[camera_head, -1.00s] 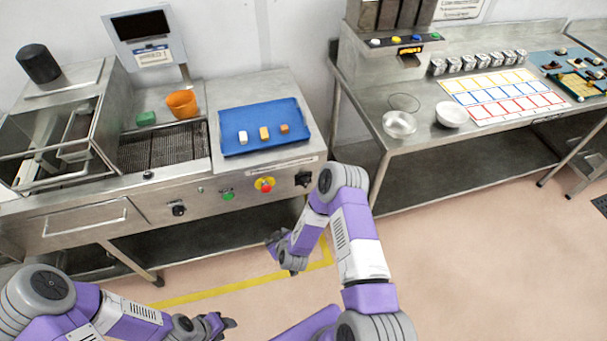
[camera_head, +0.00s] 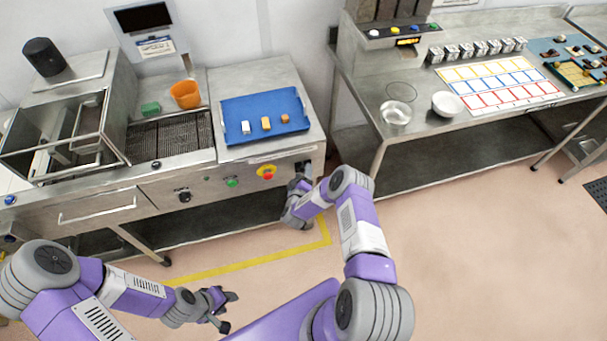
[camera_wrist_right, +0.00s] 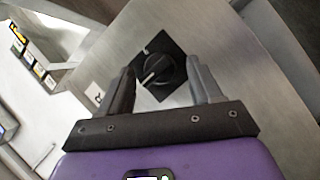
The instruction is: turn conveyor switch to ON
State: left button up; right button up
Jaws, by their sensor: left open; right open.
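The conveyor switch is a black rotary knob (camera_wrist_right: 155,69) on a dark square plate on the steel front panel. In the right wrist view the knob sits between the two fingers of my right gripper (camera_wrist_right: 160,85), which is open. I cannot tell whether either finger touches it. In the head view my right gripper (camera_head: 304,178) is at the right end of the machine's front panel and largely covers the switch. My left gripper (camera_head: 224,307) is open and empty over the floor, well in front of the machine.
A red emergency button (camera_head: 267,172) on yellow, a green button (camera_head: 232,182) and another black knob (camera_head: 185,197) lie left along the panel. A blue tray (camera_head: 235,108) with three small pieces is above. A steel table (camera_head: 420,125) stands at right.

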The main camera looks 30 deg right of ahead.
jog(key=shift+w+d, duration=0.25)
jog(key=shift+a, duration=0.1)
jog(key=c, duration=0.9)
